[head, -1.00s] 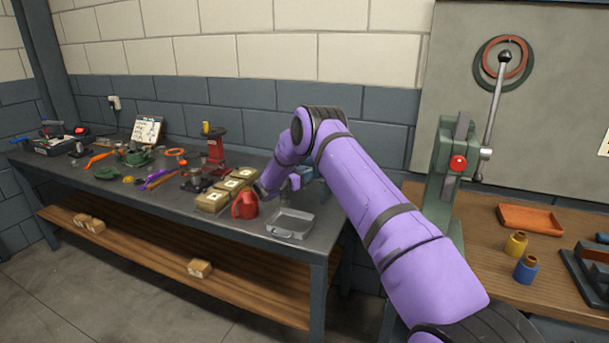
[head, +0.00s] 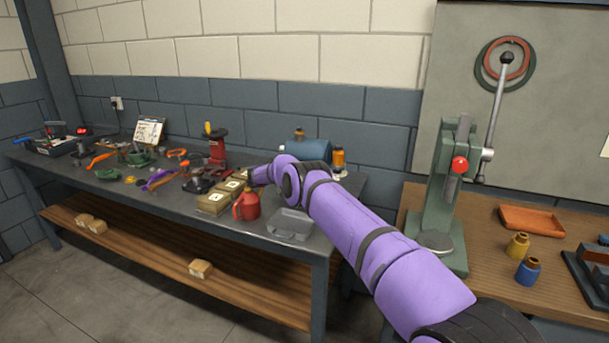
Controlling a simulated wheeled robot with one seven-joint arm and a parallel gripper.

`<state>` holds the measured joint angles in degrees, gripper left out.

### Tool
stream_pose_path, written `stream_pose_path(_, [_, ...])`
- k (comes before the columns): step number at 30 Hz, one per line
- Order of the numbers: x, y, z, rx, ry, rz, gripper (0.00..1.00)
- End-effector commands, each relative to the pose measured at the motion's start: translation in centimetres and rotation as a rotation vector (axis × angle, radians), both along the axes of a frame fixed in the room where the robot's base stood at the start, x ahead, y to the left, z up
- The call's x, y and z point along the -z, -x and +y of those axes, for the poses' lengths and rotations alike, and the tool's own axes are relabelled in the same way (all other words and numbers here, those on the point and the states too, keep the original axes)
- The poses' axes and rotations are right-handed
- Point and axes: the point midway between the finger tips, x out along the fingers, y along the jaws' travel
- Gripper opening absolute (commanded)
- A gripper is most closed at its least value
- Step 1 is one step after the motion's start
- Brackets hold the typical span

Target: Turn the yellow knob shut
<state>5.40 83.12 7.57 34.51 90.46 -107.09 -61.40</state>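A small yellow knob-like part (head: 207,128) sits on top of the upright red device (head: 217,150) at the back of the dark bench. Another small yellow-orange part (head: 299,132) tops the blue tank (head: 308,150) behind my arm; I cannot tell which is the task's knob. My purple arm reaches left over the bench. My gripper (head: 250,178) is small and dark, above the tan boxes and to the right of the red device, apart from both yellow parts. Its fingers are too small to read.
A red can (head: 246,206) and a grey tray (head: 290,224) stand at the bench's front right, near my forearm. Tan boxes (head: 213,203) lie below my gripper. An orange-capped bottle (head: 338,158) stands beside the tank. A green lever press (head: 440,200) rises on the right bench.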

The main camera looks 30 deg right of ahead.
Motion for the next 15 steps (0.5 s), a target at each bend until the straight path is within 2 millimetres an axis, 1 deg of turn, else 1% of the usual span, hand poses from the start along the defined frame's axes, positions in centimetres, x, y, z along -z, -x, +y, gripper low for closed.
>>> stream_pose_path(1, [-0.28, -0.14, -0.02, 0.004, 0.001, -0.006, 0.1])
stream_pose_path(15, [-0.28, -0.05, 0.0, 0.026, -0.001, -0.006, 0.1])
